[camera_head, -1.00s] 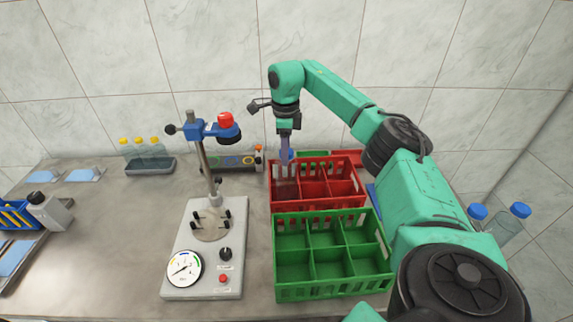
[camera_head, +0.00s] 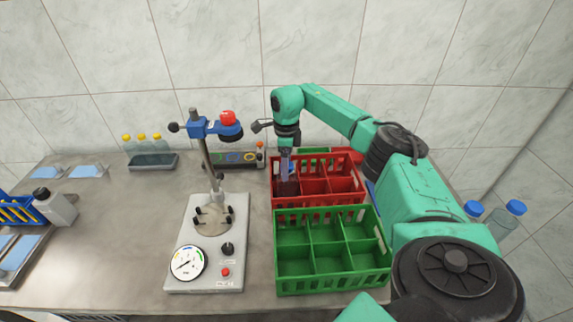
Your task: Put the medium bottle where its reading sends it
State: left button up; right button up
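My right gripper (camera_head: 285,163) points down into the left part of the red crate (camera_head: 318,200), its fingers around the upper part of a clear bottle. The bottle (camera_head: 288,187), which I take to be the medium one, is upright inside a left compartment; a bit of blue shows near its top. The crate wall hides its base, so I cannot tell if it touches the floor. The green crate (camera_head: 330,288) in front is empty. The test stand (camera_head: 205,283) has a round dial (camera_head: 187,263) with its needle toward the lower left. My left gripper is out of view.
Blue-capped bottles (camera_head: 507,219) stand at the far right, beyond my arm. The stand's blue head (camera_head: 215,129) rises left of my gripper. The left counter has free room.

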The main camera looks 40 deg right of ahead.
jog(key=shift+w+r, duration=0.1)
jog(key=shift+r, duration=0.15)
notch_tip(320, 180, up, 12)
jog(key=b, duration=0.3)
jog(key=shift+f, duration=0.15)
